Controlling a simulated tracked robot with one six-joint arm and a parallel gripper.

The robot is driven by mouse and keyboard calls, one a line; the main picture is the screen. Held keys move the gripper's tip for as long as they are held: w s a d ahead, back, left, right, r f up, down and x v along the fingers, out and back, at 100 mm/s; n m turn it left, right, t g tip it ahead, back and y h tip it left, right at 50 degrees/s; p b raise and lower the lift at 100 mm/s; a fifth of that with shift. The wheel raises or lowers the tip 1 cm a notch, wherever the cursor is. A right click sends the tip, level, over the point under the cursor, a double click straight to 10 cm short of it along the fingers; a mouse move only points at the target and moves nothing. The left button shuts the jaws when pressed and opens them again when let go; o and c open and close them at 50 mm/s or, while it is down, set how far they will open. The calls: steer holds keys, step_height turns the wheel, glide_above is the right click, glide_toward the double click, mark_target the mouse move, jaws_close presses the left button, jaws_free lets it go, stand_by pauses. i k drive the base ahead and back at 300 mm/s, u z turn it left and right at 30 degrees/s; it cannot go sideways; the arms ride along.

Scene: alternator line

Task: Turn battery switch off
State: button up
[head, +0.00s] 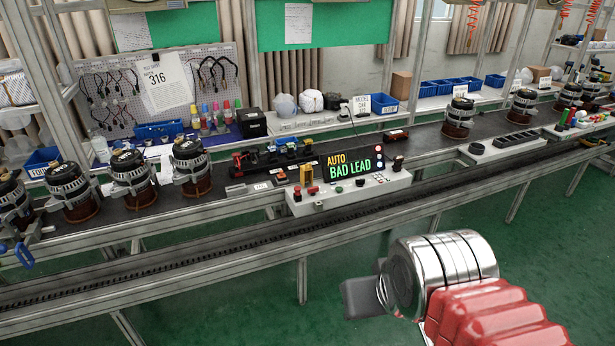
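A light control box (350,198) stands on the front edge of the line. It carries a dark display (349,165) reading "AUTO BAD LEAD", a yellow bracket (306,173), and several small red, green and black controls. Red controls (297,192) sit at its left end. I cannot tell which control is the battery switch or how it is set. My gripper (362,297) is at the lower right, over the green floor in the picture and apart from the box. Only a dark grey part of it shows beyond my shiny wrist, so its opening is hidden.
Several alternators (191,165) stand along the line at left, and more (459,117) at right. A red and black drill (247,162) lies left of the box. A metal rail (200,262) runs along the front. The green floor (230,310) before it is clear.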

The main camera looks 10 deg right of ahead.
mark_target(313, 190)
steer(key=u, duration=0.1)
steer(key=i, duration=0.75)
steer(key=u, duration=0.5)
steer(key=i, duration=1.3)
steer(key=u, duration=0.3)
